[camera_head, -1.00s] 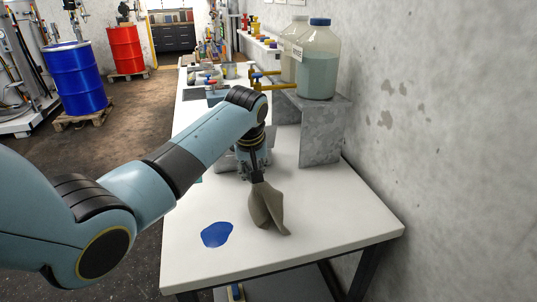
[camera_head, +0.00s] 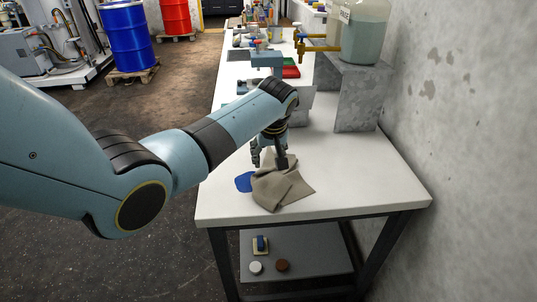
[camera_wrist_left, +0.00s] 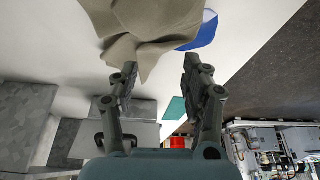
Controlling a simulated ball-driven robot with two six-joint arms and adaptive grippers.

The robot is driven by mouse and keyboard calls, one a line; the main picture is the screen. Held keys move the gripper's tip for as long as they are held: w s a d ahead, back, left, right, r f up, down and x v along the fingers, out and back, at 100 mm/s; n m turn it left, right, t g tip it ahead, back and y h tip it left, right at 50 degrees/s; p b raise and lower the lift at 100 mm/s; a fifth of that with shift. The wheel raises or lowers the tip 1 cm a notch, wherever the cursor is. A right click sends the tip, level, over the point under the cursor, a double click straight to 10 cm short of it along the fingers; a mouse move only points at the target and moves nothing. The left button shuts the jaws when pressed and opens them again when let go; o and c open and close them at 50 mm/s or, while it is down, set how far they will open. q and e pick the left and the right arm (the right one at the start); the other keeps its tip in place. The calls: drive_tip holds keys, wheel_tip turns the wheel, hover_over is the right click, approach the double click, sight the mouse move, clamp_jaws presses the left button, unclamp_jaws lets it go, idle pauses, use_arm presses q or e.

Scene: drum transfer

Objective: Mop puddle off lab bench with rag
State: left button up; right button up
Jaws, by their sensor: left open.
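The grey-brown rag (camera_head: 281,187) lies crumpled on the white lab bench (camera_head: 365,180) near its front edge. My left gripper (camera_head: 270,161) is just above the rag's far edge. In the left wrist view its fingers (camera_wrist_left: 158,72) stand apart with nothing between them. My right gripper is not in view.
A grey metal stand (camera_head: 355,92) with a large jar (camera_head: 358,35) and yellow taps stands at the back right against the wall. A lower shelf (camera_head: 300,255) holds small items. Blue (camera_head: 127,38) and red (camera_head: 175,15) drums stand on the floor at left. The bench right of the rag is clear.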

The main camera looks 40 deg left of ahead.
use_arm(q)
drive_tip(key=o, duration=0.5)
drive_tip(key=shift+f, duration=0.15)
drive_tip(key=shift+f+b, duration=1.3)
drive_tip(key=shift+f, duration=0.6)
drive_tip(key=shift+c, duration=0.2)
